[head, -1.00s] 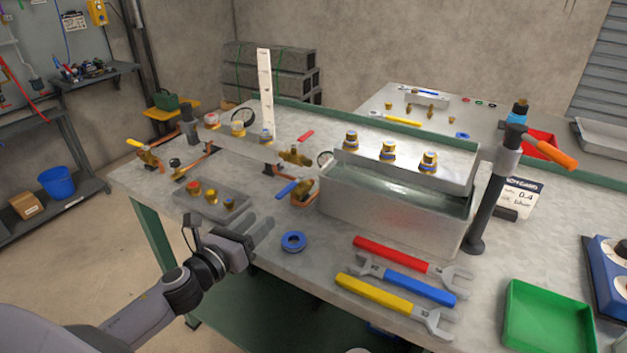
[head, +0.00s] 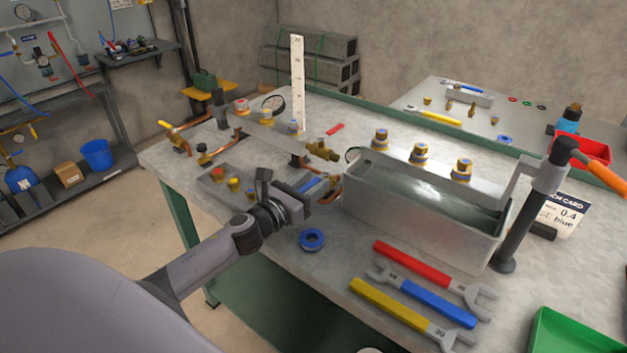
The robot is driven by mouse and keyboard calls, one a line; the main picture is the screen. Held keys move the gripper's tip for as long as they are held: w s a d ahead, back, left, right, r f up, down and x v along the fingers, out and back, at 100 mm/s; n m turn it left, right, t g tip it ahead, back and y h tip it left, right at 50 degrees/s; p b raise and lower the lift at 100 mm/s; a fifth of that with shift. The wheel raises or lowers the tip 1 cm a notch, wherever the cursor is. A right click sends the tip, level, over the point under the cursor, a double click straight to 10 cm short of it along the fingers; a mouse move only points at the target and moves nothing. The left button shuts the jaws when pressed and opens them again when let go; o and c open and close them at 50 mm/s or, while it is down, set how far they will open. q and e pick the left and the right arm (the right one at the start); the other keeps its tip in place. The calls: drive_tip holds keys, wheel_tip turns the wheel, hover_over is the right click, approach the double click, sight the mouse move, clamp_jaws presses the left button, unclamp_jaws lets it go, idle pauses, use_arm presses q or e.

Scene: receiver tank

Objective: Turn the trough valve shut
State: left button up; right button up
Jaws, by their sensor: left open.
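The metal trough (head: 415,212) stands at the middle of the bench, with a dark interior. Brass valves sit near its left end: one has a red lever (head: 335,129), another a blue lever (head: 308,184). Which one is the trough valve is not labelled. My right gripper is not in view.
Red, blue and yellow wrenches (head: 425,267) lie in front of the trough. A blue ring (head: 312,240) lies near the bench's front edge. A small tray of fittings (head: 213,181) is left of my gripper. A tall white scale (head: 297,80) stands behind. A green tray (head: 570,335) is at front right.

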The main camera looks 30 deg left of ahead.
use_arm(q)
drive_tip(key=shift+w, duration=0.5)
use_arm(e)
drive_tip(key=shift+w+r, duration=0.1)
use_arm(q)
clamp_jaws()
